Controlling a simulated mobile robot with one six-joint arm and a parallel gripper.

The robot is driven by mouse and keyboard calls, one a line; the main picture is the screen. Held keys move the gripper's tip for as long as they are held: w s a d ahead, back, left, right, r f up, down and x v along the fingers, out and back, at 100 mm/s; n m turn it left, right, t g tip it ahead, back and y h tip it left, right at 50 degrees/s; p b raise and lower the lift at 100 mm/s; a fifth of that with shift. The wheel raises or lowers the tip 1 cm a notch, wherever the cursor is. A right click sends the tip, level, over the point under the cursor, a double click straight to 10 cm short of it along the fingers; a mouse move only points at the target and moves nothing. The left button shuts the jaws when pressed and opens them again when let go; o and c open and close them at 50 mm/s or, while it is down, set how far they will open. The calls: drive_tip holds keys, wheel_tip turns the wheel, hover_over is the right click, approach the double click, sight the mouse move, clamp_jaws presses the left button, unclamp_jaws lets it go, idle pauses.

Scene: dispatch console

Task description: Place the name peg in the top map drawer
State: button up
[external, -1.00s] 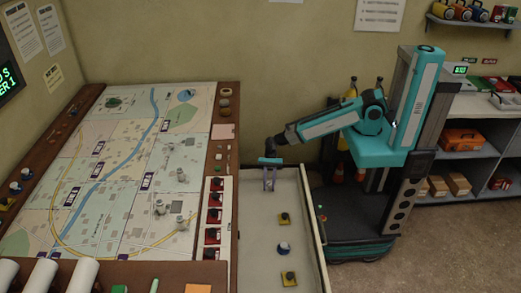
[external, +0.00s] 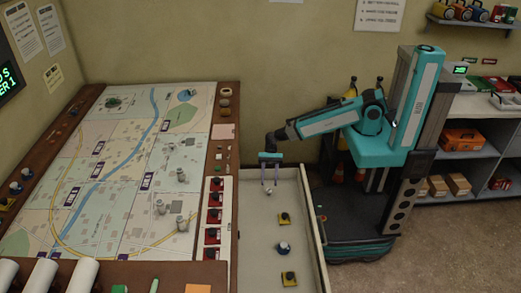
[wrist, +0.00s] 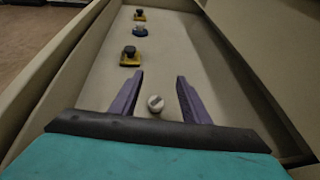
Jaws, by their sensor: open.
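The open drawer (external: 257,238) extends from the right side of the map table. The fingers do not appear to touch the piece.
The drawer also holds a yellow-based black piece (external: 285,218), a blue-and-white piece (external: 283,248) and another yellow-based piece (external: 289,278). The drawer walls stand close on both sides of my gripper. The map table (external: 130,170) carries several small grey pieces.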

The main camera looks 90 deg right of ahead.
drive_tip(key=b+v, duration=0.1)
drive_tip(key=v, duration=0.9)
drive_tip(key=shift+b, duration=0.3)
drive_tip(key=shift+a, duration=0.1)
drive_tip(key=shift+p+x, duration=0.9)
drive_tip(key=shift+x, duration=3.9)
drive_tip(key=shift+a+f, duration=0.15)
